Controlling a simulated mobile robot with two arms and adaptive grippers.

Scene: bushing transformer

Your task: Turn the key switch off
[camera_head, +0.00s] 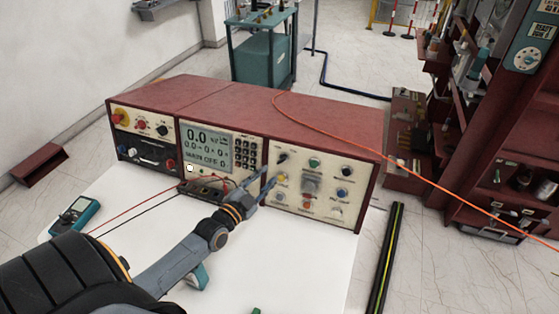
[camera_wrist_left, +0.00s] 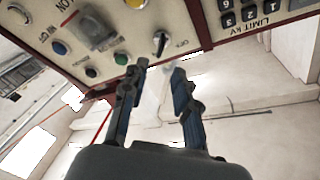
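A dark key-like switch (camera_head: 282,157) sits at the upper left of the right-hand panel on the red console (camera_head: 225,92). In the left wrist view the switch (camera_wrist_left: 160,42) stands out from the cream panel, beside a green button (camera_wrist_left: 121,57). My left gripper (camera_head: 268,178) is in front of this panel's left edge, just below the switch. In the wrist view its two fingers (camera_wrist_left: 160,69) are apart with nothing between them. The switch lies just beyond the fingertips, and they appear not to touch it. My right gripper is not in view.
Red and black leads cross the white table (camera_head: 313,262), and a handheld meter (camera_head: 75,215) lies at left. An orange cable (camera_head: 430,184) runs over the console.

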